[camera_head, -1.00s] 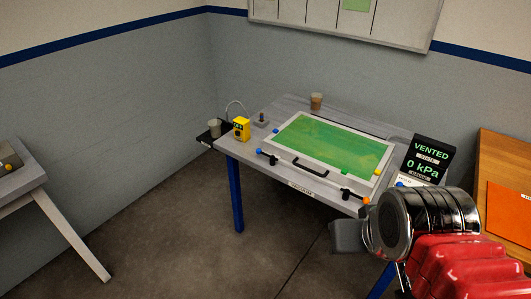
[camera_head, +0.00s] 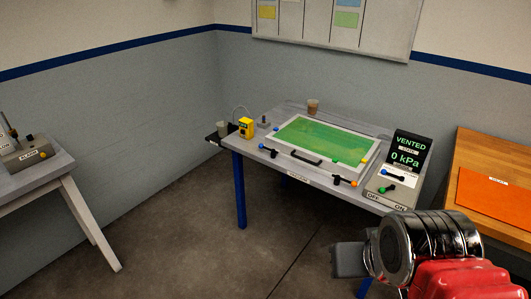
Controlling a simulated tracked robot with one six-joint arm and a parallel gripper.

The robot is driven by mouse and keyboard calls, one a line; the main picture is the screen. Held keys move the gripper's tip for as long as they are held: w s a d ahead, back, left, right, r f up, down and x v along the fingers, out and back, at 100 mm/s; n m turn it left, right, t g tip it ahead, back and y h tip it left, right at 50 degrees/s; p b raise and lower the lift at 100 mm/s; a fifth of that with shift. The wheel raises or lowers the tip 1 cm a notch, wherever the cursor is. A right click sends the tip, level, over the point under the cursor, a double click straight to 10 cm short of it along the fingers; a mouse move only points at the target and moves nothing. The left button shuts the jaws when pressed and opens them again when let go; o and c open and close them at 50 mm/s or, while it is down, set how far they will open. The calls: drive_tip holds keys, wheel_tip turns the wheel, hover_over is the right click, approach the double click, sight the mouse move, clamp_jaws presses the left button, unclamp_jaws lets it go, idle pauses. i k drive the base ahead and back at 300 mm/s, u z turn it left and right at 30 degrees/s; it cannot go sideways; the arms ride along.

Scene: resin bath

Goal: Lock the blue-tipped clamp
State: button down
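The blue-tipped clamp (camera_head: 270,151) is a small black lever with a blue end, at the front left corner of the white-framed lid (camera_head: 307,166). The lid has a green window and a black handle (camera_head: 306,157). From here I cannot tell whether the clamp is locked. An orange-tipped clamp (camera_head: 340,181) is at the front right corner. A blue knob and a yellow knob are at the back corners. My gripper (camera_head: 348,260) shows as a dark grey block at lower right, in front of and well apart from the table. Its fingertips cannot be made out.
A control box (camera_head: 392,187) has blue and green levers below a display (camera_head: 407,152) reading VENTED, 0 kPa. A yellow box (camera_head: 246,127), a grey cup (camera_head: 224,128) and a brown cup (camera_head: 313,106) are near the table edges. An orange sheet (camera_head: 494,192) lies on wood at right.

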sight(261, 146)
drive_tip(key=k, duration=0.65)
drive_tip(key=u, duration=0.5)
drive_tip(key=i, duration=2.3)
drive_tip(key=z, duration=0.5)
